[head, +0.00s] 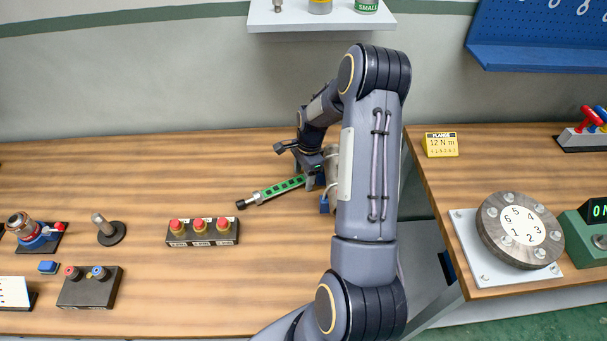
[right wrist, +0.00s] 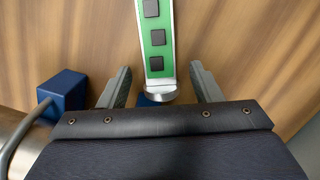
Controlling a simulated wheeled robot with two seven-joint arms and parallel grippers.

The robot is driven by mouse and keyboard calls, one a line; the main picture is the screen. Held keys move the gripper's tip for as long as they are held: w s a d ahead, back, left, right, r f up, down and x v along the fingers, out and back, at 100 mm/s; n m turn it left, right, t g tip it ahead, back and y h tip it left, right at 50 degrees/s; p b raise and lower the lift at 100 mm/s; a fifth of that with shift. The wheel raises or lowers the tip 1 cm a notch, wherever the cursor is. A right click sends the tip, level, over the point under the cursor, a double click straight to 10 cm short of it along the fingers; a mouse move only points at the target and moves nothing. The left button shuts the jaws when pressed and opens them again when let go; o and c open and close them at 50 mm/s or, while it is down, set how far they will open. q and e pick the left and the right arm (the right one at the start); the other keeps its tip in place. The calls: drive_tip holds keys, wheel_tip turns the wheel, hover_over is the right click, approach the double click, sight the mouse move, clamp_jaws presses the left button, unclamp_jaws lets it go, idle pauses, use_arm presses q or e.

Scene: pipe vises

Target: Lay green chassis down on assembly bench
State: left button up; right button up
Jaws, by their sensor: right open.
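The green chassis (head: 278,189) is a long narrow bar with dark square pads, lying on the wooden assembly bench (head: 150,165) or just above it; I cannot tell which. Its dark end cap points to the lower left in the head view. In the right wrist view the chassis (right wrist: 156,40) runs up from between the fingers, its silver rounded end near them. My right gripper (right wrist: 160,88) is open, one finger on each side of that end, with gaps on both sides. In the head view the right gripper (head: 312,168) is partly hidden by my arm. My left gripper is not in view.
A button box (head: 203,238) with red knobs stands left of the chassis. A blue block (right wrist: 65,90) sits beside my right gripper. A metal post (head: 105,230) and a small vise (head: 35,233) stand further left. The bench behind the chassis is clear.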

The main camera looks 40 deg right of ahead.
drive_tip(key=r, duration=0.1)
drive_tip(key=r+p, duration=0.2)
drive_tip(key=shift+d+r, duration=0.25)
drive_tip(key=shift+r, duration=0.15)
drive_tip(key=s+a+r+n+t, duration=0.1)
drive_tip(key=s+a+r+n, duration=0.15)
drive_tip(key=r, duration=0.65)
drive_tip(key=s+a+r+n+t, duration=0.1)
drive_tip(key=a+r+n, duration=0.25)
drive_tip(key=r, duration=0.45)
drive_tip(key=s+a+r+n+t+y, duration=0.1)
drive_tip(key=s+a+r+n, duration=0.1)
drive_tip(key=s+a+n, duration=0.4)
drive_tip(key=s+a+r+n+t+y, duration=0.1)
drive_tip(key=s+a+r+n+t, duration=0.1)
drive_tip(key=s+a+n, duration=0.5)
drive_tip(key=s+a+r, duration=0.1)
drive_tip(key=s+a, duration=0.2)
drive_tip(key=a, duration=0.2)
drive_tip(key=shift+s+a+r+n, duration=0.2)
drive_tip(key=shift+s+r+n, duration=0.1)
drive_tip(key=shift+s, duration=0.1)
